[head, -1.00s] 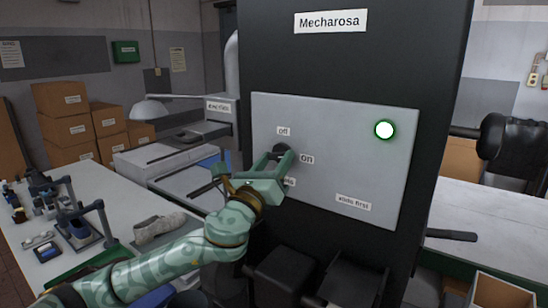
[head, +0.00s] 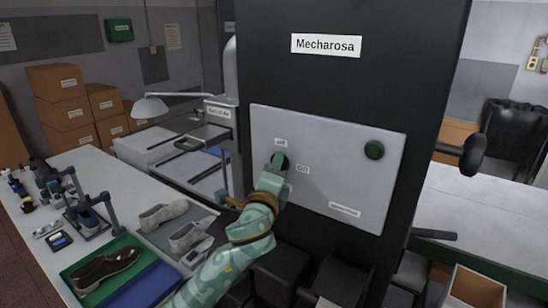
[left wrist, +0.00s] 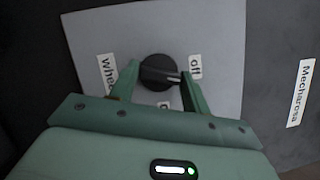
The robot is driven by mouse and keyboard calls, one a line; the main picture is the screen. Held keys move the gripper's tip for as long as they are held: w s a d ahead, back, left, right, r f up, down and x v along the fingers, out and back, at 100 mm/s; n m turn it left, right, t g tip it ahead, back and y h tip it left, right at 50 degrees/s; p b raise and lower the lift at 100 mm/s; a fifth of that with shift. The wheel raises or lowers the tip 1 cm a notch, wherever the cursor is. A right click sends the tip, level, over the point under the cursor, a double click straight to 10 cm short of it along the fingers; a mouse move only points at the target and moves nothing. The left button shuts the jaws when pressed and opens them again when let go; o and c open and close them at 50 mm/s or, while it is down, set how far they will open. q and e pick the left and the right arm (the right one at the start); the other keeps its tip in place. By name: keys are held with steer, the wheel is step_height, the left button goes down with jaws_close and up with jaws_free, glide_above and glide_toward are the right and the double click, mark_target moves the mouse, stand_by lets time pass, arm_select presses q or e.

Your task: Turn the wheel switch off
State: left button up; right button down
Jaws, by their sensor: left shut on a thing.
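The wheel switch is a round black knob (left wrist: 158,70) on a grey panel (head: 330,165) of a black machine labelled "Mecharosa". My left gripper (left wrist: 160,82) is shut on the knob, one finger on each side. In the left wrist view, the knob's pale mark points toward the "off" label (left wrist: 195,67). In the head view, my left gripper (head: 278,164) hides part of the knob, below "off" (head: 280,142) and left of "on" (head: 302,169). The round green lamp (head: 374,150) on the panel is dark. My right gripper is not in view.
A white table on the left holds grey shoes (head: 162,215), a green tray (head: 72,273) with a brown shoe, and tools. Black boxes jut out below the panel. A pale bench (head: 475,205) is on the right.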

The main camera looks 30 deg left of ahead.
arm_select(q)
steer(key=shift+r+n+g+p, duration=0.1)
steer(key=shift+n+g+p, duration=0.7)
steer(key=shift+n+p, duration=1.45)
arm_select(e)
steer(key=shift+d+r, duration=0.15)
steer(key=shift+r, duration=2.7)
arm_select(q)
steer(key=shift+m, duration=0.25)
steer(key=o, duration=0.9)
steer(key=shift+b+v, duration=1.7)
steer(key=shift+v, duration=6.5)
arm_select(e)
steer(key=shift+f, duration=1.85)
